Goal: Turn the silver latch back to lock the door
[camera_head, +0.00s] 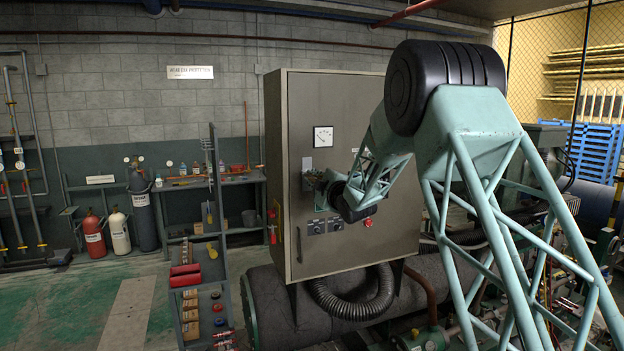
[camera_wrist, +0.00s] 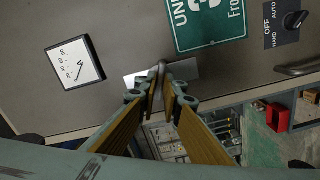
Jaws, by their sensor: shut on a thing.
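The grey cabinet door (camera_head: 350,235) looks closed; it also fills the upper part of the wrist view (camera_wrist: 120,30). The silver latch (camera_wrist: 161,74) stands out from a pale metal plate (camera_wrist: 187,69) near the door's edge. My gripper (camera_wrist: 163,97) is shut on the latch, with a fingertip on each side of it. The fingertips hide part of the latch. In the camera_head view my gripper (camera_head: 317,181) is at the door's left edge, just below a pale plate (camera_head: 307,163). The latch itself is too small to tell there.
A gauge (camera_head: 323,136) is above my gripper, and switches (camera_head: 325,226) and a red button (camera_head: 368,222) are below it. The wrist view shows a green sign (camera_wrist: 207,22) beside the latch. A tool shelf (camera_head: 212,240) stands left of the cabinet. A black hose (camera_head: 352,303) runs below it.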

